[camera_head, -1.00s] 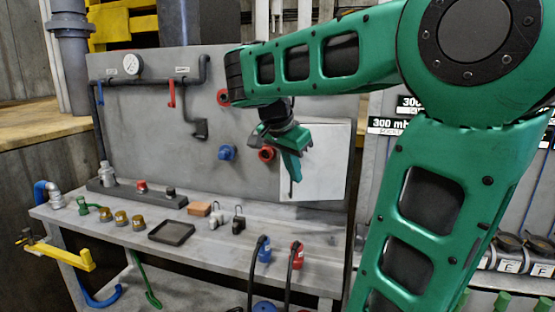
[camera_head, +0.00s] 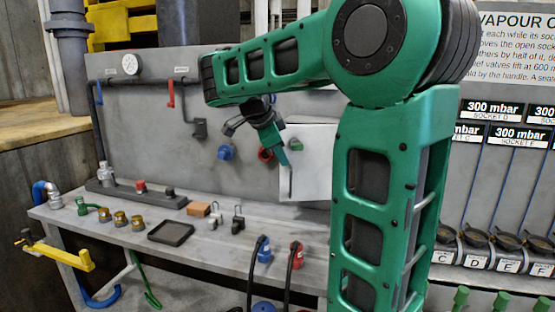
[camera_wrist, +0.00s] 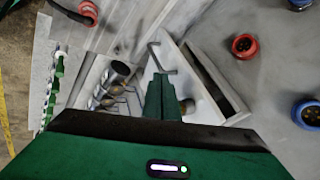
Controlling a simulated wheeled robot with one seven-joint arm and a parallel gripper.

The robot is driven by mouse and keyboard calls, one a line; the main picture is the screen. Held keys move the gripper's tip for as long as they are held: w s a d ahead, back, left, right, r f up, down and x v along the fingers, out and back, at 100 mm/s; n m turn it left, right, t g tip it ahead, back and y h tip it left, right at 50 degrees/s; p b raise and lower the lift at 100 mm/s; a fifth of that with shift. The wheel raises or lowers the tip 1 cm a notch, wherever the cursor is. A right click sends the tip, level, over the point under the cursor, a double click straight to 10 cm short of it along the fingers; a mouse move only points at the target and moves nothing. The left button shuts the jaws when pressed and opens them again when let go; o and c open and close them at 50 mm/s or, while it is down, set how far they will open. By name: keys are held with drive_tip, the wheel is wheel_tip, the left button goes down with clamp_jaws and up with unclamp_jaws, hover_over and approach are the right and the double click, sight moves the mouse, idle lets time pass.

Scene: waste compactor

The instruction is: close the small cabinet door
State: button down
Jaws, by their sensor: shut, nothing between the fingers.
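The small cabinet door (camera_head: 312,180) is a pale panel with a dark bar handle at the right of the grey back panel in the head view; my arm hides its right side. In the wrist view the white cabinet (camera_wrist: 226,88) shows a dark gap behind its pale front, so the door looks partly open. A grey bent handle (camera_wrist: 163,57) stands at its left. My gripper (camera_head: 284,159) is shut and empty, at the door's upper left in the head view. In the wrist view its green fingers (camera_wrist: 162,86) are close to the handle; I cannot tell whether they touch.
The grey workbench (camera_head: 215,258) below holds a black tray (camera_head: 171,233), small fittings and plugs with cables. A blue socket (camera_head: 225,153) and a red socket (camera_head: 265,155) protrude from the panel near my gripper. A rack of round caps (camera_head: 507,247) stands at right.

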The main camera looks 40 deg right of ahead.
drive_tip(key=shift+w+d+f, duration=0.25)
drive_tip(key=shift+w+d, duration=0.3)
drive_tip(key=shift+d, duration=0.05)
drive_tip(key=shift+w+d+f, duration=0.25)
drive_tip(key=shift+w+d, duration=0.35)
drive_tip(key=shift+w+d+f, duration=0.25)
drive_tip(key=shift+w+d, duration=0.3)
drive_tip(key=shift+d, duration=0.05)
